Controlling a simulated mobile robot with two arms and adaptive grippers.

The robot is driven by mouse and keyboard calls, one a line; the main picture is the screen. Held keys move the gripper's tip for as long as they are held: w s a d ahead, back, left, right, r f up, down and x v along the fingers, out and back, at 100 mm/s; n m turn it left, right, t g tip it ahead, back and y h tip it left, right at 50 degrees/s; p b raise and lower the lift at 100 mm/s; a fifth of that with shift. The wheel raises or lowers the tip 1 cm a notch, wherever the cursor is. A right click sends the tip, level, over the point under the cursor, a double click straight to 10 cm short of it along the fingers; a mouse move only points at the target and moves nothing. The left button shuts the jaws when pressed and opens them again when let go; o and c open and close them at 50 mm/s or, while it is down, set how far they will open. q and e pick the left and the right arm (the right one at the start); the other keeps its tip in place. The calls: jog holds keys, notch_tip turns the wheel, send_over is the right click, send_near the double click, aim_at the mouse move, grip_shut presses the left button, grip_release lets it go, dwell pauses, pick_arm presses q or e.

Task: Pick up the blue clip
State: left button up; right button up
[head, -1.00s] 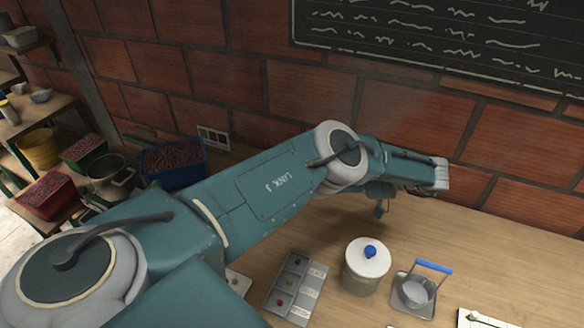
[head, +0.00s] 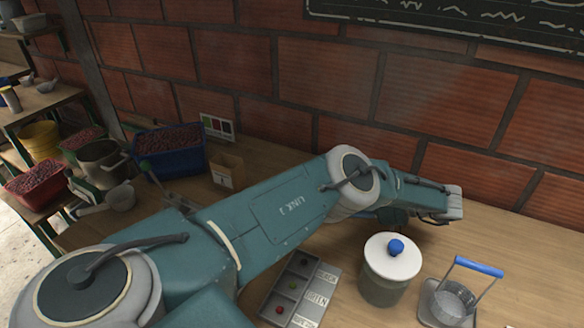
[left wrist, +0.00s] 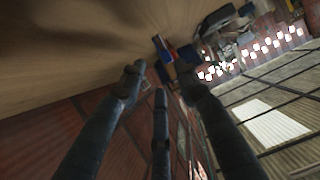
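I cannot pick out the blue clip for certain in either view. In the head view a small blue patch (head: 366,214) shows under my left arm's wrist, but I cannot tell what it is. My left arm reaches across the wooden table, and its gripper is mostly hidden behind the wrist. In the left wrist view my left gripper (left wrist: 160,84) has its dark fingers spread apart with nothing visible held. Beyond the fingertips is a small blue and red object (left wrist: 163,48), too blurred to name. My right gripper is not in view.
A white-lidded jar (head: 385,282), a blue-handled metal holder (head: 452,302) and a labelled grey sorting tray (head: 293,300) stand at the front. A brown bag (head: 228,172) and blue tub of red cherries (head: 170,158) are further left. A brick wall (head: 400,80) backs the table.

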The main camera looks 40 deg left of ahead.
pick_arm(q)
jog(key=x, duration=1)
jog(key=shift+s+a+r+b, duration=0.15)
jog(key=shift+a+b, duration=0.15)
jog(key=shift+d, duration=0.1)
jog(key=shift+c, duration=0.5)
jog(key=c, duration=0.5)
